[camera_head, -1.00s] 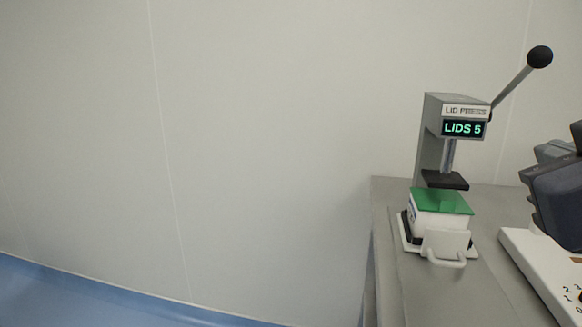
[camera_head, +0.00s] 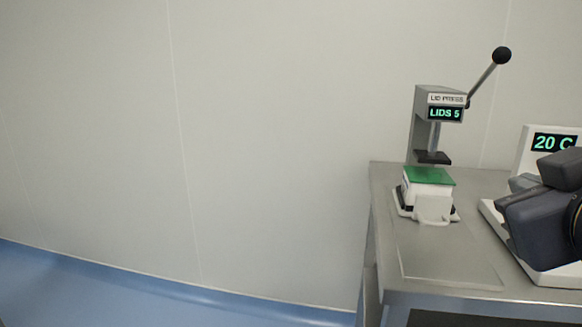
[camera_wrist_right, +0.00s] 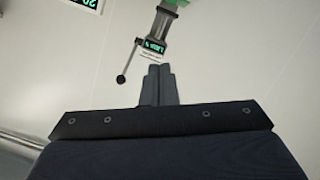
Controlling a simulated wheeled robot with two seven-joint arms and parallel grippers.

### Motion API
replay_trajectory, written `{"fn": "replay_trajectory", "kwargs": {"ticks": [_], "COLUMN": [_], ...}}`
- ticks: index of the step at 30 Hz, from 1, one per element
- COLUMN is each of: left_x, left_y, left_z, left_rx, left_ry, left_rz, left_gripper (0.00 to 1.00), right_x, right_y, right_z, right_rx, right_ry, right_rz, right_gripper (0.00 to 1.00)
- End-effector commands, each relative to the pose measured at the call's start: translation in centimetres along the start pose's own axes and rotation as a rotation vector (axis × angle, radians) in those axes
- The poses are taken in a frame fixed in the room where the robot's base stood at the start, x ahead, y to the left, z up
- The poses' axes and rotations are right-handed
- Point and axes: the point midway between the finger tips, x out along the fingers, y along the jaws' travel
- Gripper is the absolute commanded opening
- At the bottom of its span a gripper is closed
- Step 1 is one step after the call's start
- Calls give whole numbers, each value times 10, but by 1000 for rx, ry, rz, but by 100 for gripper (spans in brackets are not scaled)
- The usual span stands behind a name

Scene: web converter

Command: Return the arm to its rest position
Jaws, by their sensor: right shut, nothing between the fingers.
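My right arm (camera_head: 545,215) shows as dark links at the right edge of the head view, over the right part of the table. In the right wrist view my right gripper (camera_wrist_right: 158,72) is shut, its two fingers together with nothing between them. Beyond its tips the lid press shows upside down (camera_wrist_right: 153,46). My left gripper is not in any view.
A metal table (camera_head: 420,255) holds the lid press (camera_head: 428,120), reading LIDS 5, with its lever raised. A white box with a green lid (camera_head: 428,176) sits under its plate. Blue floor at left is clear.

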Motion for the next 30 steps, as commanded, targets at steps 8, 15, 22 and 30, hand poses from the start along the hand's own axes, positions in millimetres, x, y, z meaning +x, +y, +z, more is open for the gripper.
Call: {"fn": "replay_trajectory", "kwargs": {"ticks": [8,15,22,30], "left_x": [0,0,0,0], "left_y": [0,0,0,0], "left_z": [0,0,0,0], "left_rx": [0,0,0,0], "left_ry": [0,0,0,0], "left_rz": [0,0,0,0], "left_gripper": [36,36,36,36], "right_x": [32,56,50,17], "right_y": [-33,-86,-151,-214], "right_z": [60,153,252,324], "right_rx": [29,125,309,541], "right_ry": [-145,-360,-597,-803], "right_rz": [-124,-314,-528,-709], "right_gripper": [0,0,0,0]}}
